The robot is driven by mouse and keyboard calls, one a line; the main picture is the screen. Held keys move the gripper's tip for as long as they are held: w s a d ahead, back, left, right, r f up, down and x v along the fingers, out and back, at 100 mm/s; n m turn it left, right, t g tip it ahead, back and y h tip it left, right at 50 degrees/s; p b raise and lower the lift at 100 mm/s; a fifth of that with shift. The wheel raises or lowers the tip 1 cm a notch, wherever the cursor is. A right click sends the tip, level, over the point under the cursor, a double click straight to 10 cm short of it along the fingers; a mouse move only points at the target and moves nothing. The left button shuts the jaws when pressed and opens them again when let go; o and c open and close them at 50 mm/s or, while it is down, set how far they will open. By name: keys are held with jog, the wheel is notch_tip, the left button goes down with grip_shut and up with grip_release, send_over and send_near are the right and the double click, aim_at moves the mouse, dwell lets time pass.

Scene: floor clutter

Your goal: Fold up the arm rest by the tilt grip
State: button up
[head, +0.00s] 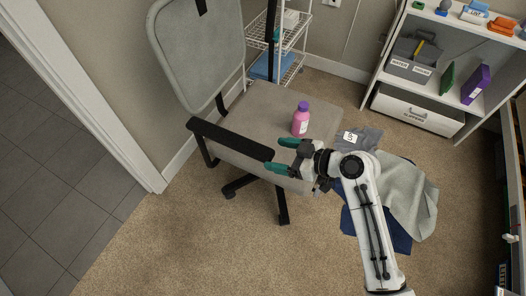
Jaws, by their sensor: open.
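An office chair stands at the centre left with a grey mesh back (200,52) and a grey-brown seat (262,118). Its black arm rest (232,140) runs along the near side of the seat, low and roughly level. My gripper (276,156) is open, with its two green fingers at the right end of the arm rest. One finger is above that end and one below it in the picture. I cannot tell whether they touch it. I cannot make out a separate tilt grip; it may be hidden between the fingers.
A pink bottle with a purple cap (301,119) stands on the seat. Clothes (408,200) lie on the carpet right of the chair. A white shelf (440,75) with bins stands at the back right, a wire rack (277,50) behind the chair. Carpet in front is clear.

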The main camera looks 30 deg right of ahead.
aim_at(265, 152)
jog(key=x, duration=0.6)
jog(key=shift+w+f, duration=0.1)
